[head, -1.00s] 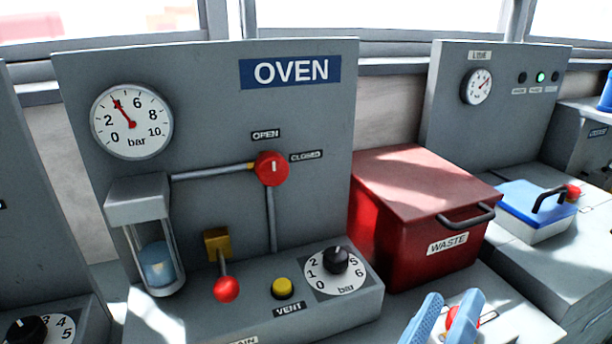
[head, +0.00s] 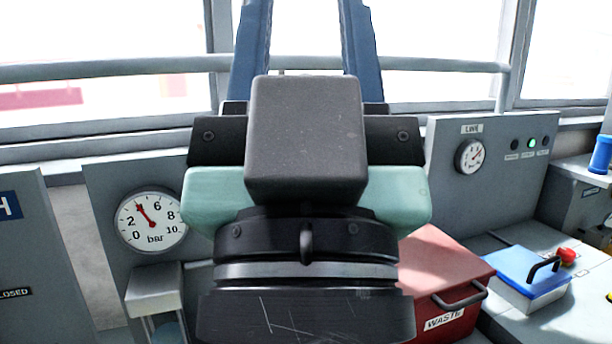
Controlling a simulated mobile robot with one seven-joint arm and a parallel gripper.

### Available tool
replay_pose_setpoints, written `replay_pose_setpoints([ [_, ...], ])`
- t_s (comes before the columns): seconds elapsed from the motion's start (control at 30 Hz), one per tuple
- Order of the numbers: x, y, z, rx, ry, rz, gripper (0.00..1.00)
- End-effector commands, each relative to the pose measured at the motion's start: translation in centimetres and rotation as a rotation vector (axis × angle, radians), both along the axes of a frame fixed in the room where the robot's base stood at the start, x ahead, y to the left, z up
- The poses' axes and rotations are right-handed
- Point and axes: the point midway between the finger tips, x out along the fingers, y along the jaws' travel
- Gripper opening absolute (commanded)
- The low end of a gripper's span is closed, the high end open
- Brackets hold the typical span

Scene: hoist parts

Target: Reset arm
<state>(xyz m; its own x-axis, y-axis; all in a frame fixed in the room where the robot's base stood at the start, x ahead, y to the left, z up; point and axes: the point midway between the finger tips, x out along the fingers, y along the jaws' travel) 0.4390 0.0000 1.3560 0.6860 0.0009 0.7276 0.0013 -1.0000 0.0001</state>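My gripper (head: 306,22) fills the middle of the head view, raised in front of the panels and windows and pointing up. The dark wrist and the pale green gripper body below hide most of the oven panel (head: 110,190).
The oven's pressure gauge (head: 151,221) reads about 4 bar. The red waste bin (head: 440,262) stands right of my wrist, partly hidden. A rail (head: 110,66) crosses the windows.

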Motion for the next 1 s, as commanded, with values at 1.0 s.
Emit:
replay_pose_setpoints([
  [1.0,0.1,0.1,17.4,-0.001,0.003,0.0,0.45],
])
